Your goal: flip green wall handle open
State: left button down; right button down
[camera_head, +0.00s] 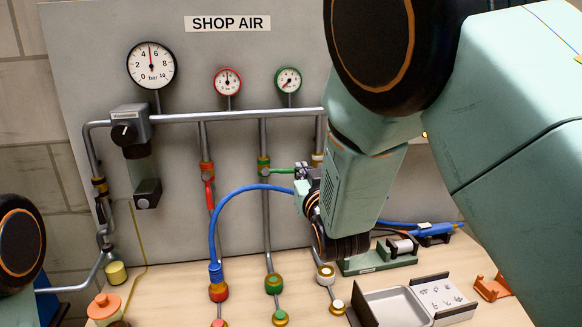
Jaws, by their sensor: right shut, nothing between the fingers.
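The green wall handle (281,171) is a short lever on the green-banded valve (263,166) of the middle vertical pipe. It points right, across the pipe. My right gripper (301,178) is at the handle's right end, small and partly hidden by my own wrist. It is shut with nothing between its fingers. I cannot tell whether it touches the handle. My left gripper is out of view; only a part of my left arm shows at the left edge.
A red handle (209,192) hangs down along the left pipe. A blue hose (215,222) arches up from the red-banded outlet and passes just below the green handle, behind my right gripper. A grey tray (392,307) stands on the wooden bench (180,290).

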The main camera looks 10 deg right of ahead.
jog(key=b, duration=0.2)
send_over(281, 171)
jog(key=s+d, duration=0.2)
jog(key=s, duration=0.2)
jog(key=f, duration=0.1)
jog(key=w+f+b, duration=0.1)
jog(key=f+b, duration=0.1)
jog(key=shift+w+d+f, duration=0.15)
jog(key=shift+d+f, duration=0.15)
jog(key=shift+f, duration=0.05)
jog(key=shift+a+r, duration=0.1)
